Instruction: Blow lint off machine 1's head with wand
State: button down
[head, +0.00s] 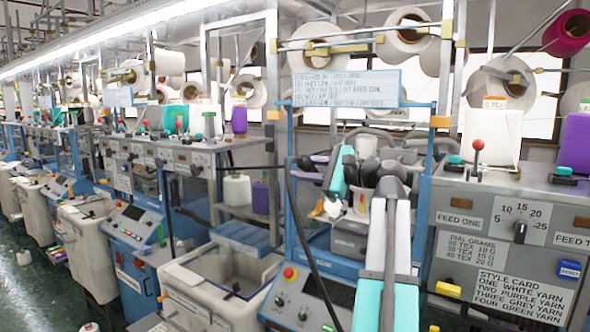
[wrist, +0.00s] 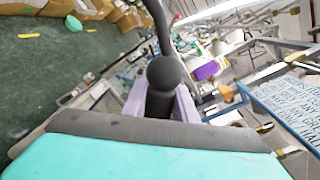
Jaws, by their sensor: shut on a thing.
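My gripper (head: 311,167) has lilac fingers and is in front of the blue-framed machine (head: 286,215). In the wrist view my gripper (wrist: 161,100) is shut on a dark wand (wrist: 162,75) with a rounded end. A black hose (head: 304,240) hangs from beside my gripper down across the machine's front; it also shows in the wrist view (wrist: 158,25). My arm hides much of the machine's head. Small white and orange bits (head: 325,209) show at the head below my gripper; I cannot tell whether they are lint. The wand's nozzle is not clear.
A sign board (head: 345,88) hangs above the machine. A grey feed cabinet (head: 505,240) with a red-knobbed lever (head: 477,146) stands at right. A pale bin (head: 215,285) stands at left front. Yarn cones (head: 237,190) sit on a shelf behind. Open green floor lies far left.

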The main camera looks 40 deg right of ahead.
jog(key=w+d+f+b, duration=0.1)
jog(key=d+f+b, duration=0.3)
jog(key=d+f, duration=0.1)
jog(key=shift+w+d+b, duration=0.2)
jog(key=shift+d+b, duration=0.1)
jog(key=shift+d, duration=0.05)
dwell(0.3)
jog(key=shift+a+r, duration=0.1)
jog(key=shift+a, duration=0.05)
dwell(0.9)
jog(key=s+a+r+p, duration=0.1)
jog(key=a+p, duration=0.2)
jog(key=a, duration=0.3)
jog(key=s+a+r+p, duration=0.2)
jog(key=a+p, duration=0.2)
jog(key=a, duration=0.3)
jog(key=shift+s+a, duration=0.2)
dwell(0.8)
jog(key=shift+f, duration=0.15)
dwell(0.4)
